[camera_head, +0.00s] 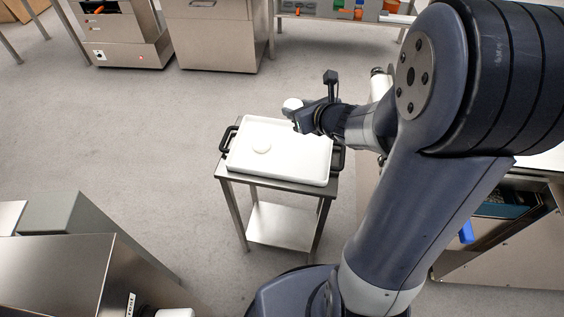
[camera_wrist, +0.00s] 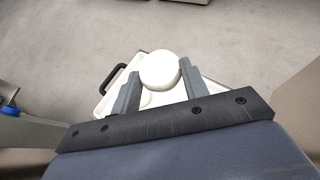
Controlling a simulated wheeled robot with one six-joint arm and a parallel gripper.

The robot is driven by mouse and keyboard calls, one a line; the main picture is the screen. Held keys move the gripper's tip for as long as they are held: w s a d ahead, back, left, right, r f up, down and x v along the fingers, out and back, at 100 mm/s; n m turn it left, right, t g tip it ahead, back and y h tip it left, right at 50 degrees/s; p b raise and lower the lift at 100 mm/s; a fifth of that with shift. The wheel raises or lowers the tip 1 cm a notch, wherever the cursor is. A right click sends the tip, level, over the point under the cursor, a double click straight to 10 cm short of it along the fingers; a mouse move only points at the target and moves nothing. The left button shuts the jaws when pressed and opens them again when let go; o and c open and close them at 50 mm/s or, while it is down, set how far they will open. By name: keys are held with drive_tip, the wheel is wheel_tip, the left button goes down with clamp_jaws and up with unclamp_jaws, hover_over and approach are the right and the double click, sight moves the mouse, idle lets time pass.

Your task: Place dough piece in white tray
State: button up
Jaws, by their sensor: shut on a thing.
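My gripper (camera_wrist: 156,84) is shut on a round white dough piece (camera_wrist: 160,69), which sits between its two fingertips. In the head view the held dough piece (camera_head: 292,104) shows at the gripper's tip, over the far edge of the white tray (camera_head: 300,165). The tray also shows behind the fingers in the wrist view (camera_wrist: 104,108). It has dark handles at both ends and lies on a small metal cart. My arm hides some of the area right of the tray.
The metal cart (camera_head: 278,185) stands on open grey floor. Steel machines (camera_head: 120,30) line the back. Steel boxes (camera_head: 60,270) stand at the front left. A counter (camera_head: 500,270) with a blue item (camera_head: 467,232) is at the right. Floor left of the cart is clear.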

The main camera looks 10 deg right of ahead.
wheel_tip(320, 180, down, 3)
drive_tip(key=s+b, duration=0.3)
drive_tip(key=b, duration=0.6)
approach(289, 148)
drive_tip(key=x, duration=0.5)
drive_tip(key=shift+w+r, duration=0.15)
drive_tip(key=shift+r, duration=0.1)
drive_tip(key=shift+f+b, duration=0.25)
drive_tip(key=shift+b, duration=0.15)
drive_tip(key=o, duration=1)
drive_tip(key=shift+r, duration=0.1)
drive_tip(key=shift+c, duration=0.2)
drive_tip(key=shift+r+p, duration=0.15)
drive_tip(key=shift+p, duration=0.15)
